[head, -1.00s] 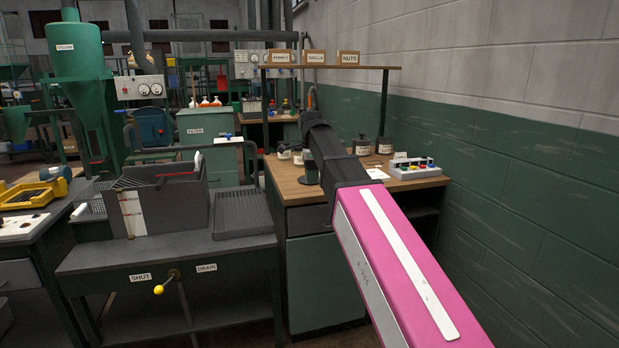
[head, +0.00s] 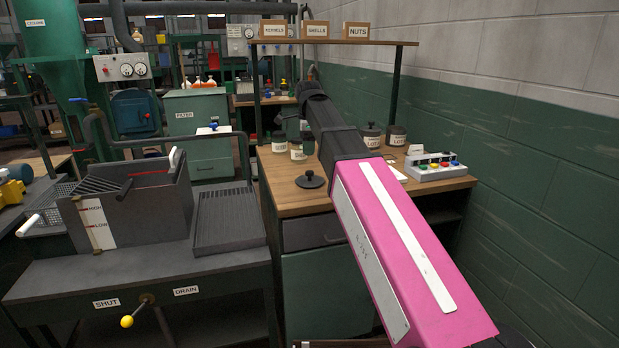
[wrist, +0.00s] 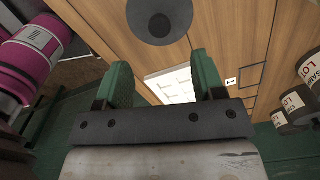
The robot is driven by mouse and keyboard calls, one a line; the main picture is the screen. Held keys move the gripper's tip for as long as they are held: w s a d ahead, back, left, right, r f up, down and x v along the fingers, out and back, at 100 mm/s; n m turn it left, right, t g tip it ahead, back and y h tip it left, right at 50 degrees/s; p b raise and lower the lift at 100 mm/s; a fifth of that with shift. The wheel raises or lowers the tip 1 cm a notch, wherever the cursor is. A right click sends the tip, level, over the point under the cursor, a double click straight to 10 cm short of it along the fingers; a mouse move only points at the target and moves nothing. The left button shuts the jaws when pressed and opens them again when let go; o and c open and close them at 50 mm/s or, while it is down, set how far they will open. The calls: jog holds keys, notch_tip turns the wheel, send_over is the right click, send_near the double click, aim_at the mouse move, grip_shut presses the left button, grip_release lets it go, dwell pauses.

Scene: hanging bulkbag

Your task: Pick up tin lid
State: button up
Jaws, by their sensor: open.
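The tin lid (head: 311,180), a dark round disc with a small knob, lies on the wooden bench top (head: 290,205) near its left side. In the wrist view the lid (wrist: 160,20) is at the top edge, partly cut off, beyond the fingertips. My gripper (wrist: 160,65) has two green fingers, apart with nothing held between them. A white sheet on the bench shows through the gap. In the head view my arm hides much of the gripper.
Labelled tins (head: 371,136) stand at the back of the bench, and more show at right in the wrist view (wrist: 298,103). A button box (head: 436,167) sits at the right. A shelf (head: 330,42) with labelled boxes spans above. A grey tank (head: 130,210) is left.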

aim_at(309, 171)
notch_tip(309, 171, down, 11)
jog(key=shift+r, duration=0.2)
jog(key=c, duration=1)
